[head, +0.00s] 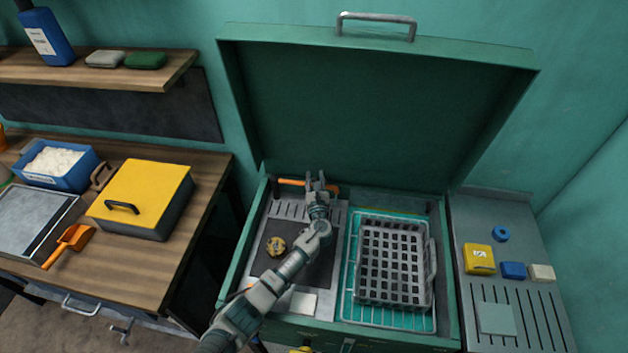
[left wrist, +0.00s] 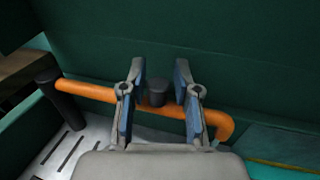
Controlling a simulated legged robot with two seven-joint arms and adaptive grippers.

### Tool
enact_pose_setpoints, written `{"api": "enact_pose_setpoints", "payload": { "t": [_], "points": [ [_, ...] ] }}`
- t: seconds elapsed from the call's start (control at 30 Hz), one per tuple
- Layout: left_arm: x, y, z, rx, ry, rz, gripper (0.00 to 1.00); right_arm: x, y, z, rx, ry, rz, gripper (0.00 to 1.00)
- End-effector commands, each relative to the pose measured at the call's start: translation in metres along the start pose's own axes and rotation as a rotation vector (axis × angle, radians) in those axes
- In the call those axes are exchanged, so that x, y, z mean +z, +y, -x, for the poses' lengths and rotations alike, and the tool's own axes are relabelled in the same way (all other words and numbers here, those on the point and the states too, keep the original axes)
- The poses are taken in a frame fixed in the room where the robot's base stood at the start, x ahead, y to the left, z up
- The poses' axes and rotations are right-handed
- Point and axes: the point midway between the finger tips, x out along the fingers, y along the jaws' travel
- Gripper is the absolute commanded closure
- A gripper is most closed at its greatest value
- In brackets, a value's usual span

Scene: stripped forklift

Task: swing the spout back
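The spout (head: 289,182) is an orange pipe along the back inside wall of the green lidded box. In the left wrist view the spout (left wrist: 88,91) runs from a dark upright post (left wrist: 62,103) at left to a bent end at right. A short dark knob (left wrist: 157,92) stands by its middle. My left gripper (head: 316,178) is at the spout's middle. In the wrist view its two fingers (left wrist: 160,72) are apart, on either side of the knob, and cross in front of the pipe. Contact cannot be told. My right gripper is not in view.
The box lid (head: 360,110) stands open behind. A grey basket (head: 432,270) sits on a teal rack (head: 349,310) at the box's right. A round brownish thing (head: 276,246) lies on a dark plate at left. A side shelf (head: 515,215) holds small blocks.

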Motion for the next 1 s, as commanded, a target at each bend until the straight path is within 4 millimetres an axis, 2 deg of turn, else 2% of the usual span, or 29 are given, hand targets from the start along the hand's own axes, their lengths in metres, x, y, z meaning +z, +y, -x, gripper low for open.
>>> {"api": "enact_pose_setpoints", "payload": {
  "t": [0.37, 0.47, 0.8, 1.0],
  "points": [
    [-0.001, 0.002, 0.0, 0.004, 0.005, 0.0, 0.54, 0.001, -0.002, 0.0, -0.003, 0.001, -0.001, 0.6],
    [0.011, 0.002, 0.0, 0.004, 0.003, 0.001, 0.54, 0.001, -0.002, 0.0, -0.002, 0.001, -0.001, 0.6],
    [0.076, 0.001, -0.001, 0.003, 0.003, 0.001, 0.54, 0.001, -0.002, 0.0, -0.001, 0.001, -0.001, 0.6],
    [0.094, 0.0, -0.002, 0.002, 0.005, -0.001, 0.54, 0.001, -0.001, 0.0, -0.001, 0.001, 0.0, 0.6]
  ]
}}
